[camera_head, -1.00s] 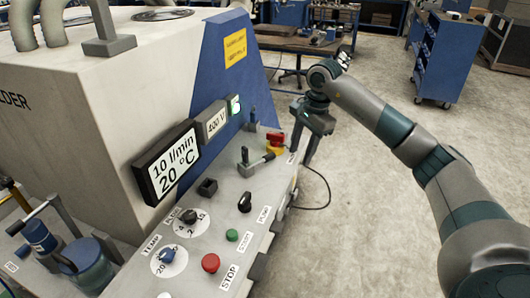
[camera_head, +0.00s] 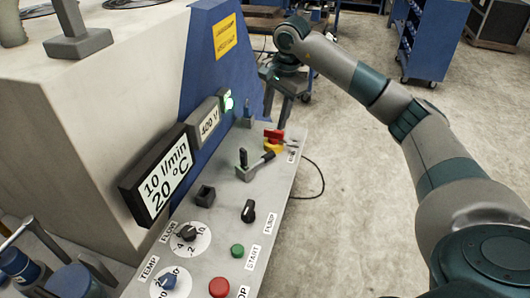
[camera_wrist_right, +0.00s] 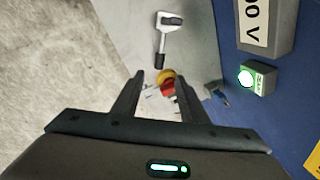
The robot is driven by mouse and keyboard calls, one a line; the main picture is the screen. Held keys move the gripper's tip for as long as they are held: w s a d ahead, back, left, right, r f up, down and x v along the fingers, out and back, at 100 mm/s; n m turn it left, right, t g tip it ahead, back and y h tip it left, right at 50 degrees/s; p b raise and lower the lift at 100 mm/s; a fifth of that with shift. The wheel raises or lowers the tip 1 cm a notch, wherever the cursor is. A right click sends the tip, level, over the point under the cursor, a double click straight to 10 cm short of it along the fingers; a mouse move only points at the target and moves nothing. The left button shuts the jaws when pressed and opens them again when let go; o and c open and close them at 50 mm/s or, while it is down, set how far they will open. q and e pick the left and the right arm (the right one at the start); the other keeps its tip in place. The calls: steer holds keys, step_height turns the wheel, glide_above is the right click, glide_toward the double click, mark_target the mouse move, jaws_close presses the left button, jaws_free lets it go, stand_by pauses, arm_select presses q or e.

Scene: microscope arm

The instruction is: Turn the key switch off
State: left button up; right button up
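The light grey control panel (camera_head: 222,258) runs along the machine's side. Near its far end is a red handle on a yellow base (camera_head: 273,140), also seen in the wrist view (camera_wrist_right: 168,84). Behind it stands a small dark blue-grey switch-like part (camera_head: 248,116), also in the wrist view (camera_wrist_right: 216,92). I cannot tell for sure which of these is the key switch. My right gripper (camera_head: 276,108) is open and empty above the panel's far end. In the wrist view its fingers (camera_wrist_right: 160,80) straddle the line of sight to the red handle, apart from it. My left gripper is out of view.
A grey lever (camera_head: 250,168), a black pump knob (camera_head: 249,211), a green button (camera_head: 237,250) and a red button (camera_head: 219,287) share the panel. A lit green indicator (camera_head: 227,103) and displays (camera_head: 160,181) border it. Clear floor lies to the right.

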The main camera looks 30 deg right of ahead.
mark_target(266, 156)
steer(key=w+f+p, duration=0.1)
steer(key=f+p, duration=0.1)
steer(key=f, duration=0.3)
steer(key=w+f+p, duration=0.1)
steer(key=f+p, duration=0.1)
steer(key=f, duration=0.3)
steer(key=w+f+p, duration=0.1)
steer(key=f+p, duration=0.1)
steer(key=f, duration=0.4)
steer(key=shift+w+a, duration=0.1)
steer(key=shift+a, duration=0.2)
steer(key=shift+w+f, duration=0.1)
steer(key=shift+f, duration=0.5)
steer(key=shift+c, duration=0.3)
jaws_close()
